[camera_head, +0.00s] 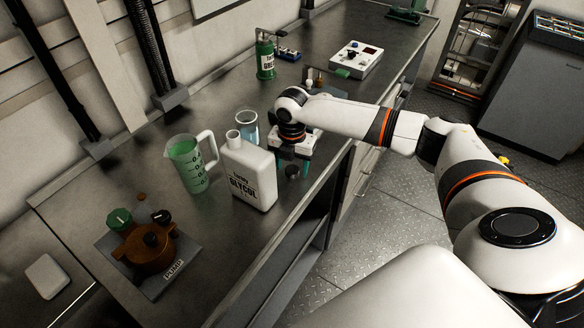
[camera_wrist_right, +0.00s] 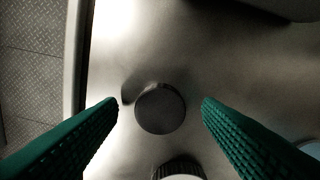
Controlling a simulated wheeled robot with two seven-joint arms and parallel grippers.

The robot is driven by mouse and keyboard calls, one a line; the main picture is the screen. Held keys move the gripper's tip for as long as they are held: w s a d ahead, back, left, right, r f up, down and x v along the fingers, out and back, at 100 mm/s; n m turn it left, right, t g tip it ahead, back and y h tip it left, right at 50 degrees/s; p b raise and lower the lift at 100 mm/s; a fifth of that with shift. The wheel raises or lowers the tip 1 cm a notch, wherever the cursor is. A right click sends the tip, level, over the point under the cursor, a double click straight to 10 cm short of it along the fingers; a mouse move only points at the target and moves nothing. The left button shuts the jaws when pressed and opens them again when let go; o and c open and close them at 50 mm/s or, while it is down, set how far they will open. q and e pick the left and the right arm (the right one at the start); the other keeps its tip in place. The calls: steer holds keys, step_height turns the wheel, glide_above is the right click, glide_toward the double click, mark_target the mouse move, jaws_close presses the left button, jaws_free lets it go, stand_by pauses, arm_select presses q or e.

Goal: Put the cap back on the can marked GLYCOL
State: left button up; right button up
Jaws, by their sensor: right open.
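The white can marked GLYCOL (camera_head: 250,178) stands upright on the metal bench in the head view, its short neck (camera_head: 233,136) uncovered. A dark round cap (camera_head: 292,171) lies on the bench just right of the can. My right gripper (camera_head: 293,166) points down over this cap, with its green fingers apart. In the right wrist view the cap (camera_wrist_right: 160,108) shows as a dark disc between the two open fingers (camera_wrist_right: 160,107), touching neither. My left gripper is not in view.
A jug of green liquid (camera_head: 188,163) and a glass beaker (camera_head: 247,126) stand close to the can. A brown pump (camera_head: 145,248) sits on a plate nearer me. A green bottle (camera_head: 265,55) and a white instrument box (camera_head: 356,59) are farther back. The bench's front edge is close right.

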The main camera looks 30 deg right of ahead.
mark_target(292, 170)
steer(key=shift+f, duration=0.3)
steer(key=shift+c, duration=0.2)
steer(key=c, duration=1)
step_height(292, 170, up, 10)
steer(key=shift+r+b, duration=0.1)
steer(key=shift+b, duration=0.75)
